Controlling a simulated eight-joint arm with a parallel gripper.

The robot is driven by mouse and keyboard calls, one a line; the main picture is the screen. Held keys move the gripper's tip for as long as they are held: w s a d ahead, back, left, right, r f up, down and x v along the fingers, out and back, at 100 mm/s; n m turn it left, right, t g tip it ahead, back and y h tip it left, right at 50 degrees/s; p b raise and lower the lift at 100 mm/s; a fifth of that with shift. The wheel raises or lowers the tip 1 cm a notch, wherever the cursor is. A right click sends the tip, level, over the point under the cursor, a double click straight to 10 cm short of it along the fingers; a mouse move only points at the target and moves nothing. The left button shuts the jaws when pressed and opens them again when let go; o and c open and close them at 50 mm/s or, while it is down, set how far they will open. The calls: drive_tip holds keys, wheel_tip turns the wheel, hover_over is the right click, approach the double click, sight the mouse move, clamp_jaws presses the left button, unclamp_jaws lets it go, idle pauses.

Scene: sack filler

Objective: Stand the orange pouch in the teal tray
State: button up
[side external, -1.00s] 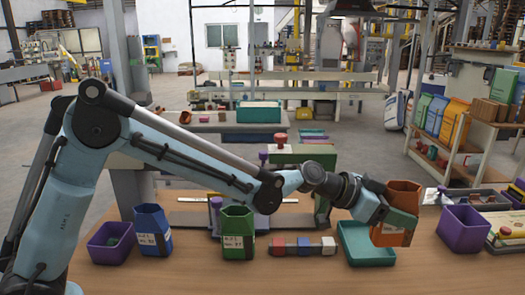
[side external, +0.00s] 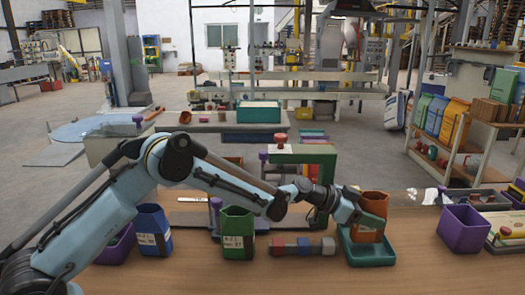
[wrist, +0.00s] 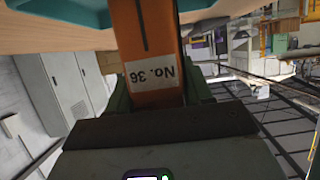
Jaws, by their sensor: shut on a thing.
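The orange pouch (side external: 369,214) is upright over the teal tray (side external: 371,257), with its lower end inside the tray outline. I cannot tell whether its base touches the tray floor. My gripper (side external: 360,218) is shut on the pouch from its left side. In the wrist view the pouch (wrist: 150,45) fills the middle between the green fingers, with a white label reading "No. 36". The teal tray (wrist: 70,14) shows at the top of the wrist view. The pouch's base is hidden there.
A purple bin (side external: 463,229) stands right of the tray. A green pouch (side external: 237,233) and a blue pouch (side external: 153,230) stand further left. The table front is clear.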

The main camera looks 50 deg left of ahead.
drive_tip(key=shift+f, duration=0.65)
drive_tip(key=shift+f, duration=0.15)
drive_tip(key=o, duration=1.1)
drive_tip(key=shift+s+r, duration=0.1)
drive_tip(key=shift+r, duration=0.15)
drive_tip(key=v, duration=1.1)
drive_tip(key=shift+s+a+r, duration=0.15)
drive_tip(key=shift+s+a, duration=0.1)
drive_tip(key=shift+a, duration=0.05)
drive_tip(key=shift+r, duration=0.1)
